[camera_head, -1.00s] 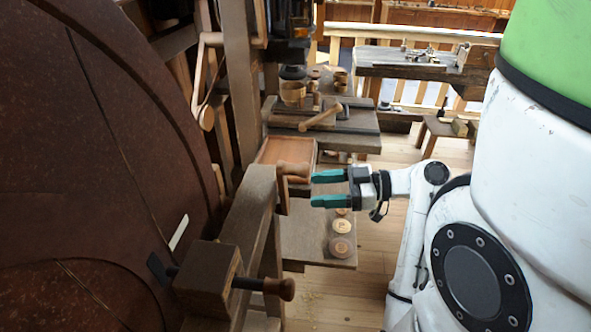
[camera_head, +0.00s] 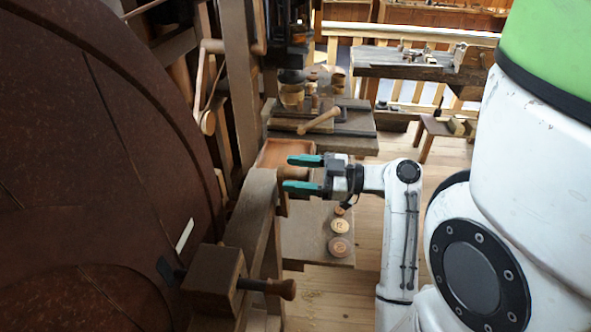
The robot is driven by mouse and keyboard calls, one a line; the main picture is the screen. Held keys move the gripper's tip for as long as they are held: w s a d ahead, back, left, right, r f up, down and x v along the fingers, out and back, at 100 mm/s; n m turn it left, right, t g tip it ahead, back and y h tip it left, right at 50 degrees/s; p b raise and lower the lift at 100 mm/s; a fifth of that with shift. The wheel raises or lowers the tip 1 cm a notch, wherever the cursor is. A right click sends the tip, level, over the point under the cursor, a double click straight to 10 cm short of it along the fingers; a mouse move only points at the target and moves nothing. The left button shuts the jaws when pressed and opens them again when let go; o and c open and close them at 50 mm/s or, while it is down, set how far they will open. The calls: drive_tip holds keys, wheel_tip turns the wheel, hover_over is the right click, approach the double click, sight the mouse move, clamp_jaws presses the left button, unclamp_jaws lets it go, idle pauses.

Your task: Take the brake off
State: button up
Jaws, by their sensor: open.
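My gripper (camera_head: 288,173) is open, with one teal finger above and one below a turned wooden handle (camera_head: 294,173) on the upright frame beam. The handle lies between the fingers; I cannot tell whether they touch it. A large dark wheel (camera_head: 90,150) fills the left side. Nearer to me, a wooden block (camera_head: 213,280) on the beam carries a rod with a turned knob (camera_head: 283,288) on its right and a dark pad (camera_head: 166,269) at the wheel's face. I cannot tell for sure which of the two handles works the brake.
A low bench with round wooden discs (camera_head: 339,246) stands below my gripper. A reddish tray (camera_head: 289,154) and a bench with a mallet-like tool (camera_head: 320,120) lie beyond. A workbench (camera_head: 420,65) stands at the back. The floor (camera_head: 365,220) right of the bench is clear.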

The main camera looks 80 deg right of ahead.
drive_tip(key=shift+w, duration=0.35)
drive_tip(key=shift+c, duration=0.4)
clamp_jaws()
